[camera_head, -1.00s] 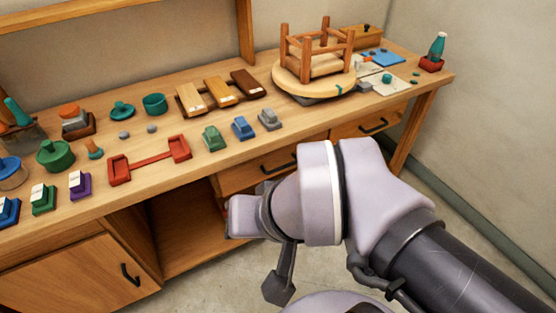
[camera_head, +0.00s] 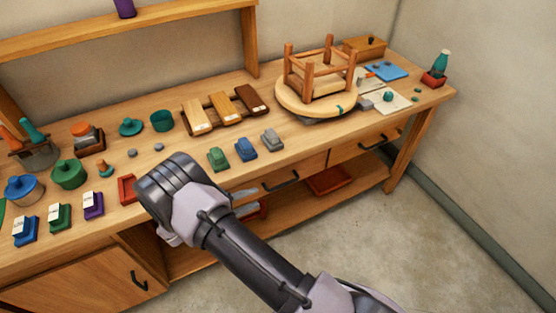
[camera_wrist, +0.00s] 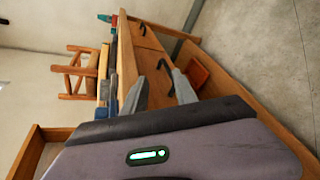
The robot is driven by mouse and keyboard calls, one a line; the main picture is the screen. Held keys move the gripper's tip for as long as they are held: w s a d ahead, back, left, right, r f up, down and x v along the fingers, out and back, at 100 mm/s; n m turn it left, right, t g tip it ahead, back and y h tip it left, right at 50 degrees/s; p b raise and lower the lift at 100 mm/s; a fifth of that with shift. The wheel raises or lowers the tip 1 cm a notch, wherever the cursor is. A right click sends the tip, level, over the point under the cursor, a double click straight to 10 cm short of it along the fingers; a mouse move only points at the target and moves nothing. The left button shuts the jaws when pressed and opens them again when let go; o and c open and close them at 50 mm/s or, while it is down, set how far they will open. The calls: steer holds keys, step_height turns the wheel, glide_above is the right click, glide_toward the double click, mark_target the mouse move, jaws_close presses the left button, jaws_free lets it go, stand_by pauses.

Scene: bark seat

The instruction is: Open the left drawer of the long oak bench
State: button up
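The long oak bench (camera_head: 330,135) runs along the wall. Its left drawer (camera_head: 313,171) looks shut and has a dark bar handle (camera_head: 281,182). My gripper (camera_head: 250,200) is in front of this drawer, to the left of the handle, partly hidden by my wrist. In the wrist view my gripper (camera_wrist: 159,78) is open, its two grey fingers apart. The dark handle (camera_wrist: 165,72) shows between the fingertips there; I cannot tell whether they touch it. The right drawer (camera_head: 350,149) looks shut, and its handle (camera_wrist: 143,29) shows farther off in the wrist view.
A red tray (camera_head: 330,181) lies on the lower shelf; it also shows in the wrist view (camera_wrist: 198,74). The floor (camera_head: 370,250) in front is clear.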

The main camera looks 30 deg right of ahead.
mark_target(284, 184)
step_height(284, 184, down, 5)
steer(key=n+t, duration=0.2)
steer(key=t, duration=0.1)
steer(key=shift+h, duration=0.4)
steer(key=b+x, duration=0.1)
steer(key=x, duration=0.4)
steer(key=b+x, duration=0.1)
steer(key=x, duration=0.5)
steer(key=b+x, duration=0.1)
steer(key=x, duration=0.5)
steer(key=shift+f, duration=0.25)
jaws_close()
